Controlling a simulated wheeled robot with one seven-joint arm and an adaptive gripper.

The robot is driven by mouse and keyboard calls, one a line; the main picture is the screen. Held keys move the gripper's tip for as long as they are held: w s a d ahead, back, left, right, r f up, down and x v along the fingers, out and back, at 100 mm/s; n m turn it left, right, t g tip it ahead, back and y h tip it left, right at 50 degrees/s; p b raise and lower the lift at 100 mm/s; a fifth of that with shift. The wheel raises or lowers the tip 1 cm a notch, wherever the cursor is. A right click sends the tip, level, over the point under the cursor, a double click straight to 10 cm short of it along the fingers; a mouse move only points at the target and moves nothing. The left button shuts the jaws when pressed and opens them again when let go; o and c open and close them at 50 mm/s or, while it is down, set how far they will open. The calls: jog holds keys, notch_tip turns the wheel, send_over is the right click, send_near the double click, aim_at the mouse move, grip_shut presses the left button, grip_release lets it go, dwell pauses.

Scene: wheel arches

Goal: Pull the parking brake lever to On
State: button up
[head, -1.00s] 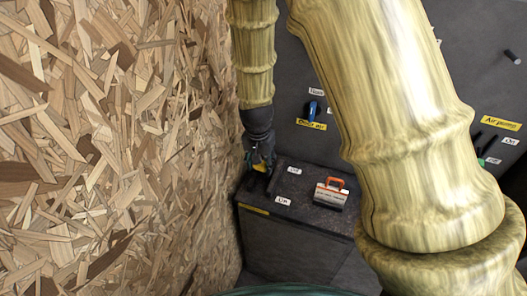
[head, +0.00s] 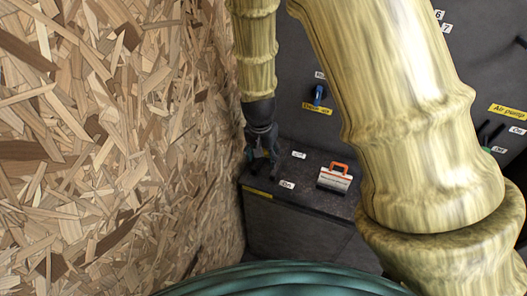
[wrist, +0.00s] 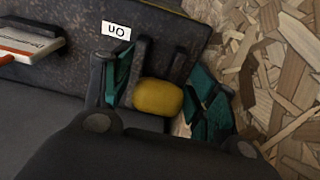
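The brake lever's yellow knob (wrist: 158,97) shows in the wrist view between the two teal-padded fingers of my gripper (wrist: 163,85). The left finger is close beside the knob. The right finger stands at its other side with a narrow gap, so I see no clear grip. In the head view my gripper (head: 262,165) points down at the left end of the dark box top, fingers apart, and the knob is hidden there. The "On" label (head: 287,184) lies near the box's front edge and also shows upside down in the wrist view (wrist: 116,31). The "Off" label (head: 299,155) lies farther back.
A white block with an orange handle (head: 335,178) stands on the dark box (head: 300,217), right of the labels. The chipboard wall (head: 120,140) is close on the left of my gripper. A panel with a blue knob (head: 319,94) and an "Air pump" label (head: 508,111) rises behind.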

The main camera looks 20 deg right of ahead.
jog(key=shift+w+d+r, duration=0.15)
jog(key=shift+w, duration=0.1)
jog(key=shift+r, duration=0.45)
notch_tip(320, 180, up, 11)
jog(key=s+a, duration=0.1)
dwell(0.4)
jog(key=shift+s, duration=0.1)
